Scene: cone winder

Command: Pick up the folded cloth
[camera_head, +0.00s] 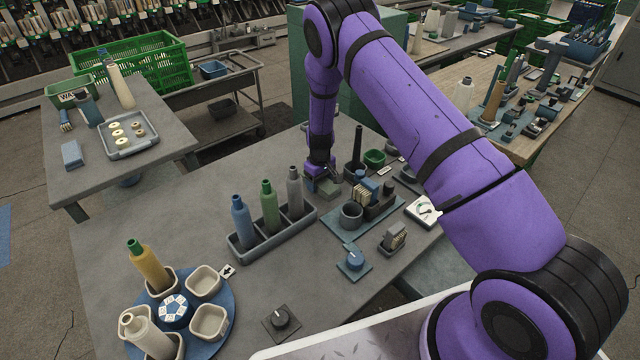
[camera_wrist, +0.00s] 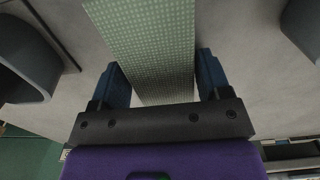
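The folded cloth is a pale green, finely patterned strip (camera_wrist: 150,45) in the wrist view. In the head view it is a small grey-green block (camera_head: 326,188) on the grey table, partly hidden by my gripper. My gripper (camera_head: 321,176) points down at the cloth near the table's far side. In the wrist view its two blue fingers (camera_wrist: 161,78) stand apart, one on each side of the cloth, with its edges close to both. I cannot tell whether either finger touches it.
A three-slot holder (camera_head: 272,238) with bottles stands left of the gripper. A black upright rod (camera_head: 357,150), a green bowl (camera_head: 375,158) and a blue mat (camera_head: 345,228) with a grey cup (camera_head: 351,215) crowd the right. A round blue tray (camera_head: 222,318) stands at the near left.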

